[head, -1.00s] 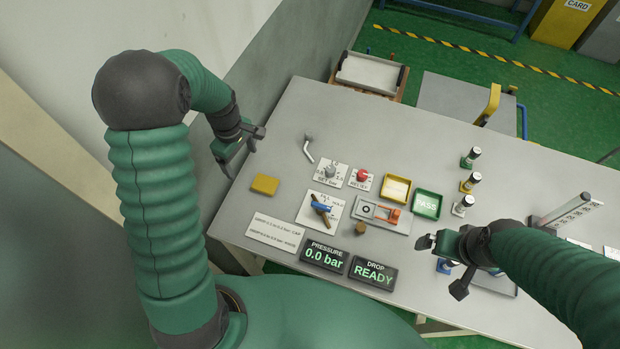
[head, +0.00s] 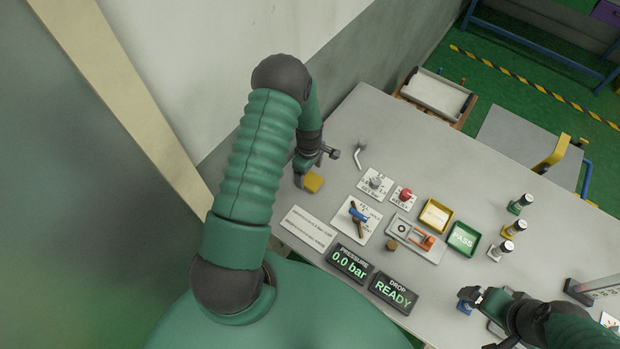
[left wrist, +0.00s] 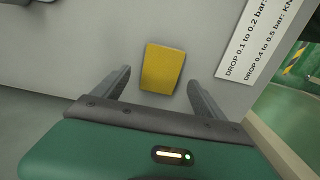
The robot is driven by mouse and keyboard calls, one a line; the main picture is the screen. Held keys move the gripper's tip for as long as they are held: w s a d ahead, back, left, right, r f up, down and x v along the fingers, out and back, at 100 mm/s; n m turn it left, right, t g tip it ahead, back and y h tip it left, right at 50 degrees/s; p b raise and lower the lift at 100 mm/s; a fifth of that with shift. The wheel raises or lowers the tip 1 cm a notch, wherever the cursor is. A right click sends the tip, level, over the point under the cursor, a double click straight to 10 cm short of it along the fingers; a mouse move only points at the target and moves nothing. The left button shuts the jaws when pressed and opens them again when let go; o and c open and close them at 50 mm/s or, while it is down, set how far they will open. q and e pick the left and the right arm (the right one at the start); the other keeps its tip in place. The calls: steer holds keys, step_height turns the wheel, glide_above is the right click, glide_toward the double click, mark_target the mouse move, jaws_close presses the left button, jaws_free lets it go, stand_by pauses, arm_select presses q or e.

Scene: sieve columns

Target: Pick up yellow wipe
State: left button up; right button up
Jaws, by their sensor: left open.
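The yellow wipe (head: 313,182) lies flat on the grey table near its left edge. In the left wrist view the wipe (left wrist: 162,68) is a yellow block-like pad, seen beyond and between my open fingers. My left gripper (head: 312,167) is over the table right at the wipe and hides part of its left side in the head view. Its two fingers (left wrist: 158,88) are apart with nothing between them that I can see gripped. My right gripper (head: 474,296) is at the lower right, near a blue item on the table; its jaw opening is unclear.
A label card (head: 309,228), a blue-handled valve (head: 358,215), a metal lever (head: 359,155) and a red knob (head: 405,195) lie near the wipe. Yellow (head: 436,215) and green (head: 463,239) trays stand farther right. A wall borders the table's left side.

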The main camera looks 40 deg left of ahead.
mark_target(310, 179)
arm_select(q)
step_height(310, 179, down, 3)
steer(key=shift+d+r, duration=0.15)
steer(key=shift+w+f, duration=0.1)
steer(key=shift+f, duration=0.15)
steer(key=c, duration=1.4)
steer(key=shift+r, duration=0.1)
steer(key=shift+r, duration=0.5)
step_height(310, 179, up, 2)
steer(key=shift+r+b, duration=0.15)
steer(key=shift+b, duration=0.4)
steer(key=s+d+b, duration=0.1)
steer(key=s+d, duration=0.2)
steer(key=s, duration=0.1)
steer(key=s+d+r+b, duration=0.1)
steer(key=s+d, duration=0.6)
steer(key=s, duration=0.1)
steer(key=shift+s+d+r+b, duration=0.2)
steer(key=shift+r+b, duration=0.1)
steer(key=shift+b, duration=0.1)
